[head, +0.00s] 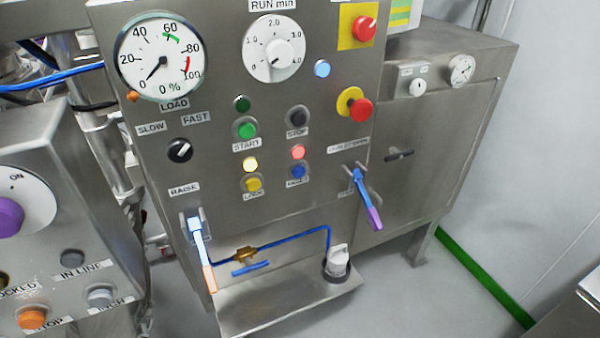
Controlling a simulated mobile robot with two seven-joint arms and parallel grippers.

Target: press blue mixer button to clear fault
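The mixer panel (225,200) is a grey steel front in the middle of the head view. Its blue button (298,171) sits low on the panel, right of a yellow button (253,184), above a small label that seems to read RESET. A red lamp (298,152) directly above it is lit. Nothing covers the blue button. A separate round light-blue lamp (322,68) glows higher up. Neither of my grippers shows in the head view.
A green START button (246,129), a black STOP button (298,117) and a red mushroom button (359,110) are nearby. Two levers, one with an orange tip (200,250) and one with a purple tip (367,198), project below. Another control box (75,215) stands left.

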